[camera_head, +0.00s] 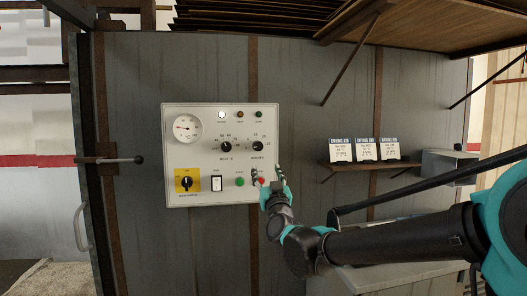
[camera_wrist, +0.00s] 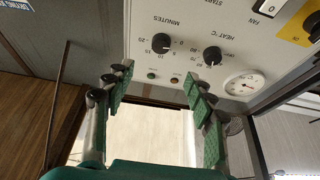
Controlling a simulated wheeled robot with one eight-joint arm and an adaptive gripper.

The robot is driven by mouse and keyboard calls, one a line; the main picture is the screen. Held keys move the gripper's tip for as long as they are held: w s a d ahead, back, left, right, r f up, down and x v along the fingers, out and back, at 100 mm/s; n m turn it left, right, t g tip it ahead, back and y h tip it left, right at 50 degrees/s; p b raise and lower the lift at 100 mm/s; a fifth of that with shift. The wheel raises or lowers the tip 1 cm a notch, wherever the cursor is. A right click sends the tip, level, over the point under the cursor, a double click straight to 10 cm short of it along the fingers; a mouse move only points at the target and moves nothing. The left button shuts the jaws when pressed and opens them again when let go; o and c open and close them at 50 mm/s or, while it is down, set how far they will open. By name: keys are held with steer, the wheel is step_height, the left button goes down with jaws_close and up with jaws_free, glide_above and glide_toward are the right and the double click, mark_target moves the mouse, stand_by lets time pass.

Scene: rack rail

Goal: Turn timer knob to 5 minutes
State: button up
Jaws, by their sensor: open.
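The timer knob (camera_head: 258,146) is a small black dial at the right of the light control panel (camera_head: 215,195). In the wrist view, which is turned over, the timer knob (camera_wrist: 166,46) sits beside the word MINUTES; I cannot tell its exact setting. The similar heat knob (camera_head: 227,146) is to its left in the head view; the heat knob also shows in the wrist view (camera_wrist: 212,55). My gripper (camera_head: 273,176) is at the panel's lower right edge, below the timer knob. In the wrist view my gripper (camera_wrist: 158,88) is open and empty, its green-padded fingers apart from both knobs.
The panel also bears a round gauge (camera_head: 187,127), a yellow-backed switch (camera_head: 187,181), a white rocker switch (camera_head: 216,183), a green button (camera_head: 240,182) and a red button (camera_head: 261,181) close to my gripper. A shelf with cards (camera_head: 366,149) is to the right.

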mark_target(259, 148)
steer(key=x, duration=1.4)
steer(key=shift+w+a, duration=0.2)
steer(key=shift+w, duration=0.05)
steer(key=c, duration=1.2)
